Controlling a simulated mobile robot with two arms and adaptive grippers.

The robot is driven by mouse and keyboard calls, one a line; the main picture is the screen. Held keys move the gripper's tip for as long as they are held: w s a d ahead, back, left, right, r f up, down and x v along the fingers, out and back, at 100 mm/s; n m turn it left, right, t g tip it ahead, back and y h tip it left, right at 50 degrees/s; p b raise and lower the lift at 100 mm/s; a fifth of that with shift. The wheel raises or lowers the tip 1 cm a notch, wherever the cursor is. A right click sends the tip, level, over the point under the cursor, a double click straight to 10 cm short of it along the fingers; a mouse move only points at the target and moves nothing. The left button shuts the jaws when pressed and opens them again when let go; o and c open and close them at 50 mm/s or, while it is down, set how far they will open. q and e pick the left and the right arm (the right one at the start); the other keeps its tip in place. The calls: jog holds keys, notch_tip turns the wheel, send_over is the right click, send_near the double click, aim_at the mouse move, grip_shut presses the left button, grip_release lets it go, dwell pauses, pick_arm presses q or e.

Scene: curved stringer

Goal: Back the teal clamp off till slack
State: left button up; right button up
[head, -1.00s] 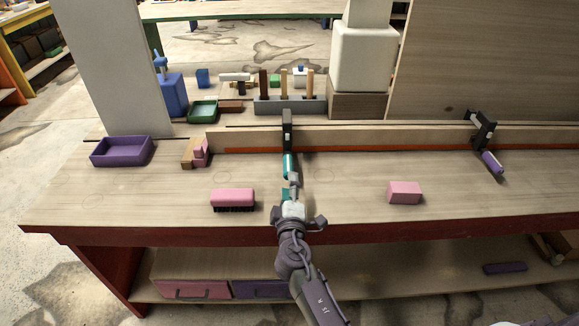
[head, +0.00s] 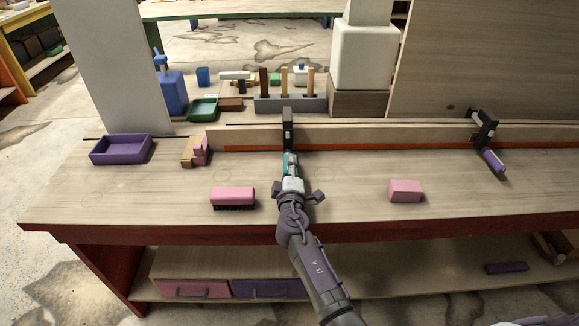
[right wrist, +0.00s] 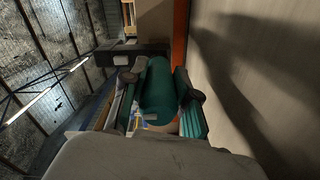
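The teal clamp (head: 288,124) has a dark frame over the long wooden strip, and its teal handle (head: 289,158) points toward me. My right gripper (head: 291,170) is at the handle's near end and hides part of it. In the right wrist view the teal handle (right wrist: 158,92) lies lengthwise between the two fingers of my right gripper (right wrist: 160,82). The fingers look spread, one on each side of the handle, with narrow gaps; light contact cannot be ruled out. My left gripper is not in view.
A pink brush (head: 233,197) lies left of my right arm, and a pink block (head: 405,191) lies to the right. A purple-handled clamp (head: 486,130) holds the strip (head: 400,136) farther right. A purple tray (head: 121,149) sits at the left.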

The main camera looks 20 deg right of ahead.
grip_shut()
